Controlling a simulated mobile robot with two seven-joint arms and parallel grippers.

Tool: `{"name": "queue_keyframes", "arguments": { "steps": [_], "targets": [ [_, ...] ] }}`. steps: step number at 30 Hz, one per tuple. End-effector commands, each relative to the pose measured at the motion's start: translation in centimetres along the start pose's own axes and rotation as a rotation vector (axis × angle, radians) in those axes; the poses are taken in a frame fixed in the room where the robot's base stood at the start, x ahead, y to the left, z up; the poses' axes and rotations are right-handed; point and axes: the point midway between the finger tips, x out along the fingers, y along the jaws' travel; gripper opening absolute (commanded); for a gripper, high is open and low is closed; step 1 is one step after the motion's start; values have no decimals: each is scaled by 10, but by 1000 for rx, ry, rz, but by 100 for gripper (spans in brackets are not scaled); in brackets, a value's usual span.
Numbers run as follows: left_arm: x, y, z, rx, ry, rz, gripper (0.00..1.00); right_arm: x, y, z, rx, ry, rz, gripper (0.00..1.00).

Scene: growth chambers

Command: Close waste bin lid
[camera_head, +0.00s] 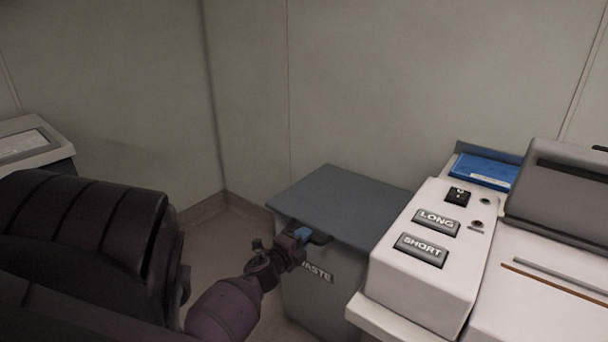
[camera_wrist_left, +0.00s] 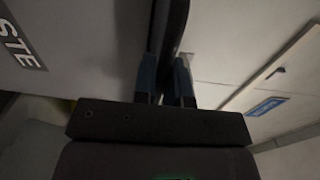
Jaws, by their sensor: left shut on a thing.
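The waste bin (camera_head: 322,299) is a grey box with a WASTE label, standing beside the white machine. Its dark grey lid (camera_head: 345,205) lies across the top and looks flat; I cannot tell whether a small gap is left under it. A dark handle (camera_head: 320,238) sticks out at the lid's front edge. My left gripper (camera_head: 302,235), with blue fingertips, is shut on the handle from the front. In the left wrist view, the fingers (camera_wrist_left: 167,80) sit on both sides of the dark handle (camera_wrist_left: 173,25), and part of the label shows at left. My right gripper is not in view.
The white machine (camera_head: 420,255) with LONG and SHORT buttons stands close to the right of the bin. A blue item (camera_head: 485,170) lies behind its buttons. Walls close off the back; some floor (camera_head: 215,240) is free left of the bin.

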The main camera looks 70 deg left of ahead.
Motion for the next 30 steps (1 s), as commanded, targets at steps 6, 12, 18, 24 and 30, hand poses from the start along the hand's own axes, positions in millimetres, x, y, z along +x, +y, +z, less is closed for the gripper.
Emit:
{"name": "queue_keyframes", "arguments": {
  "steps": [6, 12, 18, 24, 30],
  "targets": [
    [-2, 9, -1, -1, -1, 16, 0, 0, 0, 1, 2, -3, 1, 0],
    [-2, 8, -1, -1, -1, 15, 37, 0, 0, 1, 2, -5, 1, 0],
    [-2, 6, 0, -1, -1, 10, 37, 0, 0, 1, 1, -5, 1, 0],
    [-2, 4, 0, 0, 0, 8, 37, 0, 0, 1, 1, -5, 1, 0],
    [-2, 4, 0, 0, 2, 8, 37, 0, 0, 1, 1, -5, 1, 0]
  ]
}}
